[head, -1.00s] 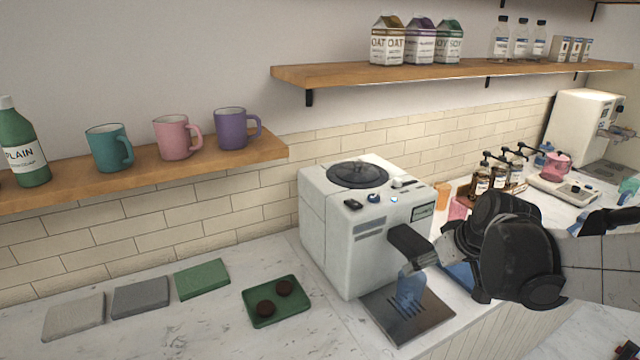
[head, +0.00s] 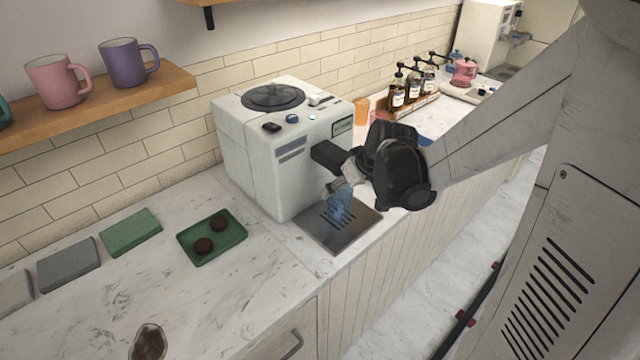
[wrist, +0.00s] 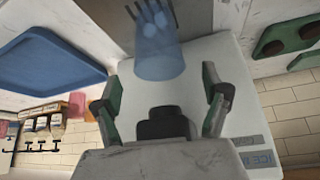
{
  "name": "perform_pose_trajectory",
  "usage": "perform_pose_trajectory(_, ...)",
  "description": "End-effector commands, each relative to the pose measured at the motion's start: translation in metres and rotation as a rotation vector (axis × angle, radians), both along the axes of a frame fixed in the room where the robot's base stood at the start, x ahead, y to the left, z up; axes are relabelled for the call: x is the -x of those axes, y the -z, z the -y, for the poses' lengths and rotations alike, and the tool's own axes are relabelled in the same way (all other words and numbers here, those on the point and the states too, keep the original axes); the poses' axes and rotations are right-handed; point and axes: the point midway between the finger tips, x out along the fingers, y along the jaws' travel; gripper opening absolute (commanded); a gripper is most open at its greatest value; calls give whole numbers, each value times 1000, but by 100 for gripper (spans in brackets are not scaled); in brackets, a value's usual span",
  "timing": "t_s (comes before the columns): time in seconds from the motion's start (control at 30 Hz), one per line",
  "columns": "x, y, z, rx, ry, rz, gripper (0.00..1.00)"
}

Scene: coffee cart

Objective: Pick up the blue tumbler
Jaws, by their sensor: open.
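The blue tumbler (head: 341,207) is translucent and stands on the metal drip tray (head: 312,232) of the coffee machine. My gripper (head: 338,188) is at the tumbler's upper part in the head view and partly covers it. In the wrist view the tumbler (wrist: 160,58) lies ahead of and between the two green-padded fingers of my gripper (wrist: 160,80). The fingers are spread apart, with a gap to the tumbler on both sides. The jaws are open and empty.
The white coffee machine (head: 268,150) stands right behind the tumbler, its dark spout (head: 328,156) close to my gripper. A green tray (head: 184,246) with two dark round items lies to the left. A blue tray (wrist: 45,60) shows in the wrist view.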

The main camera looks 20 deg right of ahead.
Motion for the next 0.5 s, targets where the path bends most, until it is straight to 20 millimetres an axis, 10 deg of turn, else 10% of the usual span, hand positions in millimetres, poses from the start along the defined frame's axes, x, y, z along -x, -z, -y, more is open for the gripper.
perform_pose_trajectory(0.5,-13,21,-2,0,0,0,78)
